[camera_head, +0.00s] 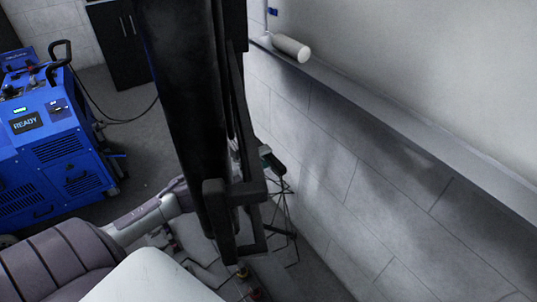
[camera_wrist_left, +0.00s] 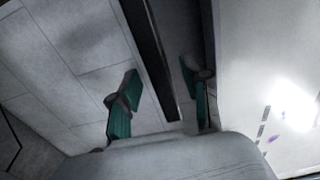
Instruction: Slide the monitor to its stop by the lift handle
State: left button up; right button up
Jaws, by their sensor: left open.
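The monitor (camera_head: 180,90) is a tall black panel, seen nearly edge-on and filling the middle of the head view. A black bar-and-loop frame, which looks like the lift handle (camera_head: 232,193), runs along its right side and lower end. My right gripper is not in view.
A blue machine (camera_head: 60,150) with a READY screen stands at the left. A tiled wall with a grey ledge (camera_head: 400,115) lies close on the right, holding a white cylinder (camera_head: 291,47). A black cabinet (camera_head: 117,40) stands at the back. Thin cables hang near the gripper.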

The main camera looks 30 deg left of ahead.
pick_arm(q)
jog(key=shift+x, duration=1.1)
grip_shut()
